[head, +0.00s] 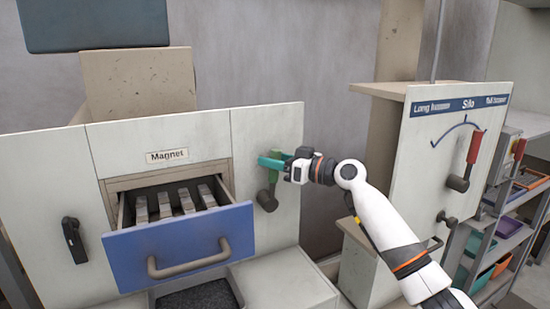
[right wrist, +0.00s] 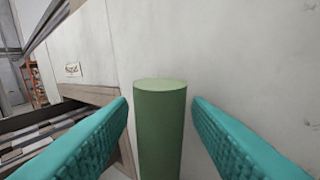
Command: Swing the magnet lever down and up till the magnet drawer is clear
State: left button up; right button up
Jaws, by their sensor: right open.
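The magnet lever (head: 272,177) is on the white panel right of the drawer. Its green grip points up from a dark pivot. My right gripper (head: 272,160) is at the top of the grip. In the right wrist view the green grip (right wrist: 160,130) stands between my open teal fingers (right wrist: 160,115), with a gap on each side. The blue-fronted magnet drawer (head: 180,243) is pulled out under the "Magnet" label. Several grey bars (head: 187,202) lie in it; whether bits cling to them is too small to tell. My left gripper is out of view.
A black handle (head: 73,240) is on the left of the cabinet. A dark-filled opening (head: 195,297) sits below the drawer. The Silo panel (head: 450,150) with a red lever (head: 474,147) stands to the right, beside shelves of coloured bins (head: 480,243).

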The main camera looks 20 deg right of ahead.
grip_shut()
jog(key=shift+d+f+b, duration=0.15)
jog(key=shift+f+b, duration=0.05)
jog(key=shift+b, duration=0.3)
jog(key=w+d+f+m+t+b, duration=0.1)
jog(key=d+f+m+t+b, duration=0.5)
jog(key=b, duration=1.1)
jog(key=shift+w+d+m+t+h+b, duration=0.15)
jog(key=shift+d+m+t+h+b, duration=0.25)
jog(key=shift+d+m, duration=1.9)
jog(key=shift+a+m, duration=0.8)
jog(key=shift+m, duration=0.1)
grip_release()
